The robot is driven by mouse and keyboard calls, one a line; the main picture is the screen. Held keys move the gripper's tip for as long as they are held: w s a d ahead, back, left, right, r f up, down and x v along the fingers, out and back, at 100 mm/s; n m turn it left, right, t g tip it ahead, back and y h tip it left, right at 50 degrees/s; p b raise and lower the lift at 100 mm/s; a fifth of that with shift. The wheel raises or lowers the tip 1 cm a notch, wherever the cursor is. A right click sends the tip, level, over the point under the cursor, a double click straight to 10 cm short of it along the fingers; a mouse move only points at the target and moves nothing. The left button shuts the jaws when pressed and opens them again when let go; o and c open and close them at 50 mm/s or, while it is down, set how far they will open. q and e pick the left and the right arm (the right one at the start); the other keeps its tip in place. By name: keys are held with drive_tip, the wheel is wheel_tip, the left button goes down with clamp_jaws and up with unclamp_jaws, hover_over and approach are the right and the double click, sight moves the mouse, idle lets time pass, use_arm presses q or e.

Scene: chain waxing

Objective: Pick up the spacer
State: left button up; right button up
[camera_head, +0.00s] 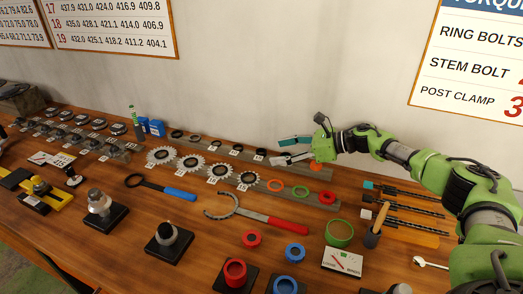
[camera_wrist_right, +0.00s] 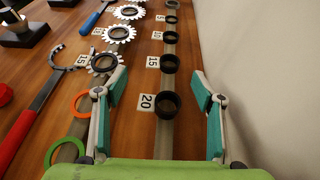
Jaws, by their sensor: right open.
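The spacers are black rings in a row on a rail, with number cards beside them. In the right wrist view, the spacer by card 20 (camera_wrist_right: 168,113) is nearest. Behind it stand the spacer by card 15 (camera_wrist_right: 169,69) and the spacer by card 10 (camera_wrist_right: 170,40). My right gripper (camera_wrist_right: 159,88) is open and empty. Its fingers lie left and right of the card 20 spacer in that view, and I see no contact. In the head view, my right gripper (camera_head: 284,150) is at the right end of the spacer row. My left gripper is not in view.
Toothed sprockets (camera_head: 191,161) and coloured rings (camera_head: 301,191) line a rail in front. A red-handled tool (camera_head: 270,219) lies nearer. The wall (camera_head: 270,60) rises close behind the spacer row. Several long tools (camera_head: 410,207) lie at the right.

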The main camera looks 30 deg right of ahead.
sight(256, 154)
drive_tip(key=shift+p+x, duration=0.35)
drive_tip(key=shift+x, duration=0.5)
drive_tip(key=x, duration=0.1)
drive_tip(key=p+x, duration=0.1)
drive_tip(key=x, duration=0.2)
drive_tip(key=shift+w+d+r, duration=0.2)
drive_tip(key=shift+w+d, duration=0.1)
drive_tip(key=shift+w+a+f, duration=0.1)
drive_tip(key=shift+a, duration=0.05)
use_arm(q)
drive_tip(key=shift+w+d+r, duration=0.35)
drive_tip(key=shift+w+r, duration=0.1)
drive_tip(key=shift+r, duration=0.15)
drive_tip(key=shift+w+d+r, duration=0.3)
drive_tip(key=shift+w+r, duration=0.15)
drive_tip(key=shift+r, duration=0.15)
use_arm(e)
drive_tip(key=c, duration=0.9)
